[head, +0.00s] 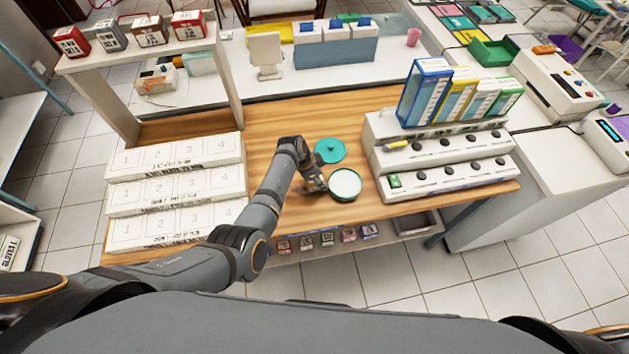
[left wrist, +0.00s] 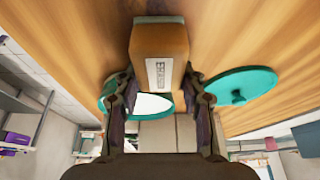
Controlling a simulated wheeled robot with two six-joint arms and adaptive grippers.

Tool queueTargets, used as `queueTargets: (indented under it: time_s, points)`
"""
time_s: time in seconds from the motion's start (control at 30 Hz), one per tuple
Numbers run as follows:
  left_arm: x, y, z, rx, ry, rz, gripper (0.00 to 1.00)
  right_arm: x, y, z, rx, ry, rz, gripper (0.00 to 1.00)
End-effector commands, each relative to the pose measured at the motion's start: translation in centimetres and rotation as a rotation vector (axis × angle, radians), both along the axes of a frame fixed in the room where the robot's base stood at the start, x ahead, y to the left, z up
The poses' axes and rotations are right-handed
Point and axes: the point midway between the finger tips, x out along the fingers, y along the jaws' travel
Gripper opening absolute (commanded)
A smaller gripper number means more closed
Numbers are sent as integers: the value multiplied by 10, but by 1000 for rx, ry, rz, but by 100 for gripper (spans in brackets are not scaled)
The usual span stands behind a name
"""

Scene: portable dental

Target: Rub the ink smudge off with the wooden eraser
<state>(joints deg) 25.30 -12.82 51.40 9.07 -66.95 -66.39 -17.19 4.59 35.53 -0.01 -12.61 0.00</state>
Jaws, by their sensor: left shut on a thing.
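My left gripper (head: 314,186) is low over the wooden table (head: 300,118), just left of a round white dish with a teal rim (head: 345,184). In the left wrist view, its fingers (left wrist: 160,88) are shut on the wooden eraser (left wrist: 158,40), a brown block with a small printed label. The dish (left wrist: 153,105) shows beyond the fingers, partly hidden by them and the eraser. No ink smudge can be made out in either view. My right gripper is not in view.
A teal lid with a knob (head: 330,151) lies just behind the dish. White numbered trays (head: 175,188) stand at the left. A white stepped unit (head: 440,160) with knobs and coloured binders stands at the right. Bare tabletop lies behind the lid.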

Motion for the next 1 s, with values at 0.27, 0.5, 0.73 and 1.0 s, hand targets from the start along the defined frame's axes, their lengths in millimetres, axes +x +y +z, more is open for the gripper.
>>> queueTargets:
  time_s: [0.27, 0.5, 0.73, 1.0]
  points:
    - [-2, 0, 1, -1, 4, -1, 6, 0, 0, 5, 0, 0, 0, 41]
    - [-7, 17, 2, 1, 5, 2, 6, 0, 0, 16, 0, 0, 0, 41]
    - [-12, 37, -1, 1, 5, 0, 6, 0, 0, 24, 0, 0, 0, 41]
    - [-15, 44, -2, 3, 7, -1, 6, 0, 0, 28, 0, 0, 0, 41]
